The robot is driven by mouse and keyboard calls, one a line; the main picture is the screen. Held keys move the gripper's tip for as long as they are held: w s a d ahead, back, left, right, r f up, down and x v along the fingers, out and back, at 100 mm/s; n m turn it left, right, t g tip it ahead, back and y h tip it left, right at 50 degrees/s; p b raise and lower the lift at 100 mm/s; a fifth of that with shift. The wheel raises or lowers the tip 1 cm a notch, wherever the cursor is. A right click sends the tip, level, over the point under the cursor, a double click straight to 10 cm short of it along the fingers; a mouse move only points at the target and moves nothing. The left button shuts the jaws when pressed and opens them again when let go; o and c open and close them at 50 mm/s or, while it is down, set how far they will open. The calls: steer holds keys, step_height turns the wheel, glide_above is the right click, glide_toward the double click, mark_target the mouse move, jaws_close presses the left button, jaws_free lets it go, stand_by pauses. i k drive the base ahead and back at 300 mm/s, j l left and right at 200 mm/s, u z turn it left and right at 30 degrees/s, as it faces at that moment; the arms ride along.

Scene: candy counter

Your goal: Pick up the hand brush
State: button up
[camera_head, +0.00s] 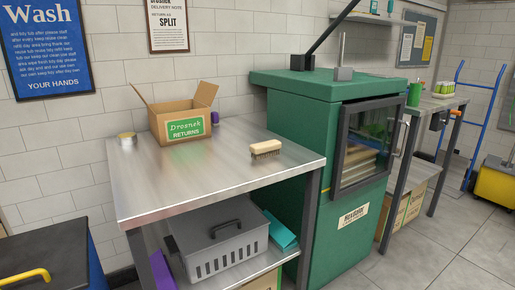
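The hand brush (266,148) lies on the steel table (170,196), near its right side and close to the green cabinet. It has a pale wooden back on top and dark bristles facing down. Nothing covers it. My gripper does not show in the head camera view.
An open cardboard returns box (160,127) and a small round tin (127,139) stand at the table's back. A green cabinet (292,88) with a glass door rises just right of the table. A grey crate (213,250) sits on the lower shelf. The tabletop's front is clear.

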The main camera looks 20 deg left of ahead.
mark_target(263, 150)
steer(key=u, duration=1.05)
